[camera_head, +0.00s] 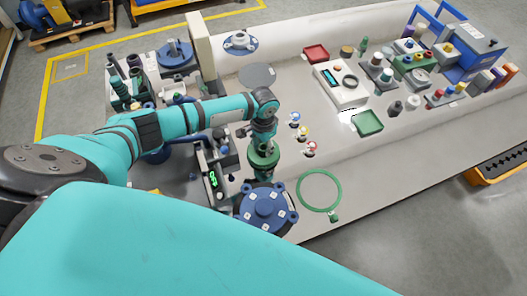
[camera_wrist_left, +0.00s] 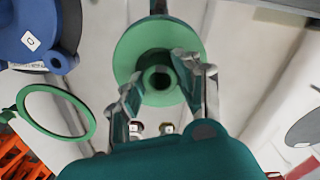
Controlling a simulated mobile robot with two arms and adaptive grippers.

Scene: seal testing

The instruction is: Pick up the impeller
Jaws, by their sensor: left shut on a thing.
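The impeller looks like a green disc with a round hub (camera_head: 263,159), near the middle of the bench in the head view. In the left wrist view it is a wide green disc (camera_wrist_left: 133,51) with a hollow hub, between the fingers. My left gripper (camera_head: 264,143) points down onto it; in the wrist view its fingers (camera_wrist_left: 160,88) are on either side of the hub, shut on it. A dark teal piece (camera_head: 262,174) shows directly under the disc; I cannot tell whether the two touch. My right gripper is not in view.
A blue flanged housing (camera_head: 265,206) stands just below the impeller, with a green ring (camera_head: 320,172) to its right. Several small colored parts (camera_head: 303,132) lie right of the gripper. A green tray (camera_head: 367,123) and a white device (camera_head: 341,86) stand farther right.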

